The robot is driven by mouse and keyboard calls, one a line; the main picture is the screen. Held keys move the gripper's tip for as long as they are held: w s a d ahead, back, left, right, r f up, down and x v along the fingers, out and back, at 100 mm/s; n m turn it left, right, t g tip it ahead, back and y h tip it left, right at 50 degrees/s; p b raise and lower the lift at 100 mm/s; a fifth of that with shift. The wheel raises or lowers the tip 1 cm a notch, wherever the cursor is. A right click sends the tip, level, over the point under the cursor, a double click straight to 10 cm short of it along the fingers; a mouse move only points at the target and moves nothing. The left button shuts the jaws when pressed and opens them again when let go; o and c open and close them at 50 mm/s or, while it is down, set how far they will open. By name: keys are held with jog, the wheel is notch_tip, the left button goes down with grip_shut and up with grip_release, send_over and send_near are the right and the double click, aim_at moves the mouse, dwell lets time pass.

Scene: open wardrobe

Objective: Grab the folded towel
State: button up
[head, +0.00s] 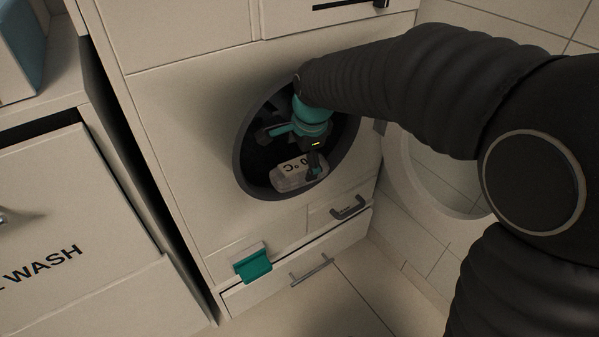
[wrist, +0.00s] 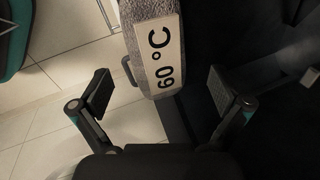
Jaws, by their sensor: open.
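The folded towel (head: 300,173) is a grey bundle with a white label. It lies at the lower edge of the round machine opening in the head view. In the wrist view the towel (wrist: 139,40) shows a speckled grey surface and its label reads "60 °C". My gripper (head: 295,148) is inside the opening, just above and beside the towel. In the wrist view my gripper (wrist: 160,92) is open, with its two pads wide apart and nothing between them. The towel is ahead of the pads, and its far part is cut off by the frame.
The round opening's dark rim (head: 244,160) surrounds my arm closely. The round door (head: 425,180) stands open at the right. Below are a teal item (head: 254,264) on the front, a dark handle (head: 348,208) and a slightly open drawer (head: 290,285). A wash cabinet (head: 60,220) stands left.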

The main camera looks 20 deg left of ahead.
aim_at(300, 166)
jog(key=shift+b+x, duration=0.45)
jog(key=shift+x, duration=2.2)
jog(key=shift+s+d, duration=0.1)
jog(key=shift+s, duration=0.05)
jog(key=c, duration=1.1)
